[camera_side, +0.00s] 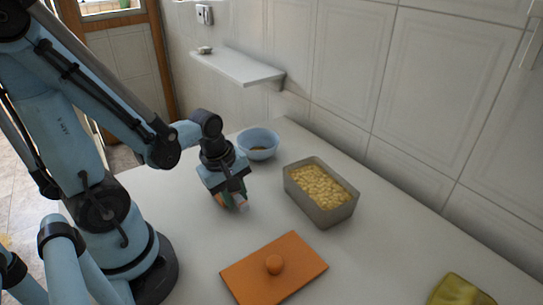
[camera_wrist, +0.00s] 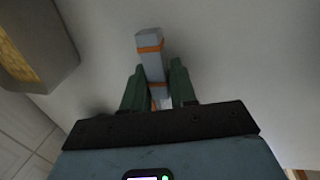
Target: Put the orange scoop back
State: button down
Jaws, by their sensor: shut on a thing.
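My gripper (camera_side: 232,193) is shut on the orange scoop, low over the counter beside the bin. In the wrist view the green fingers (camera_wrist: 158,88) clasp the scoop's grey bar-like handle (camera_wrist: 149,40), which has orange bands. The rest of the scoop is hidden by the gripper, and I cannot tell whether it touches the counter. A grey rectangular bin (camera_side: 318,212) full of yellowish pieces stands open to the right of my gripper; it also shows in the wrist view (camera_wrist: 58,55). An orange lid (camera_side: 290,268) with a round knob lies flat in front of the bin.
A light blue bowl (camera_side: 258,142) with a little something in it stands behind my gripper. A white wall shelf (camera_side: 238,68) holds a small item (camera_side: 205,50). A yellow-green cloth (camera_side: 458,291) lies at the front right. The white counter (camera_side: 400,250) is clear between bin and cloth.

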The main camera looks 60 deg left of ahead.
jog(key=shift+f, duration=0.25)
jog(key=shift+f, duration=0.15)
jog(key=c, duration=0.9)
grip_release()
jog(key=shift+s+r, duration=1.2)
jog(key=shift+r, duration=4.8)
jog(key=w+d+m+t, duration=0.4)
jog(key=w+m, duration=0.3)
jog(key=m, duration=1.1)
jog(key=shift+d+r+t, duration=0.15)
jog(key=shift+r+t, duration=0.3)
jog(key=shift+t, duration=0.05)
jog(key=shift+w, duration=0.1)
